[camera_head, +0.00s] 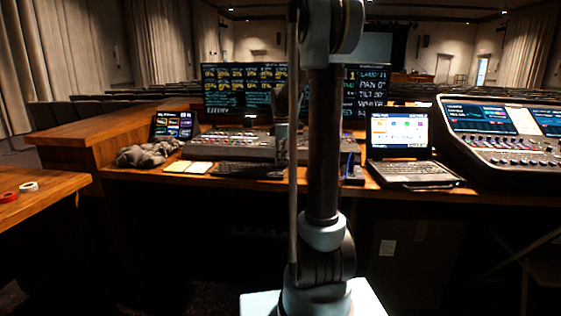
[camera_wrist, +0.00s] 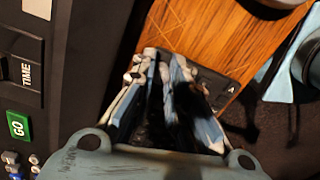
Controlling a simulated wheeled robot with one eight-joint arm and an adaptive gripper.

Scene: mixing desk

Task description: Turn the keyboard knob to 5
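A black keyboard (camera_head: 250,169) lies on the wooden desk in front of the mixing console, just left of my arm in the head view. I cannot make out its knob. In the wrist view my gripper (camera_wrist: 164,58) points at the desk, its two fingers close together, with dark shadow between them. I cannot tell whether they hold anything. A small dark piece marked "A" (camera_wrist: 231,88) lies just right of the fingers, partly hidden by them; I cannot tell whether it belongs to the keyboard. My arm hides the gripper in the head view.
The console (camera_head: 240,146) stands behind the keyboard; its panel with a green GO button (camera_wrist: 17,125) fills the wrist view's left. A laptop (camera_head: 405,150) stands right of my arm. White pads (camera_head: 188,167) and grey cloth (camera_head: 147,153) lie left. Bare wood (camera_wrist: 215,35) shows beyond the fingers.

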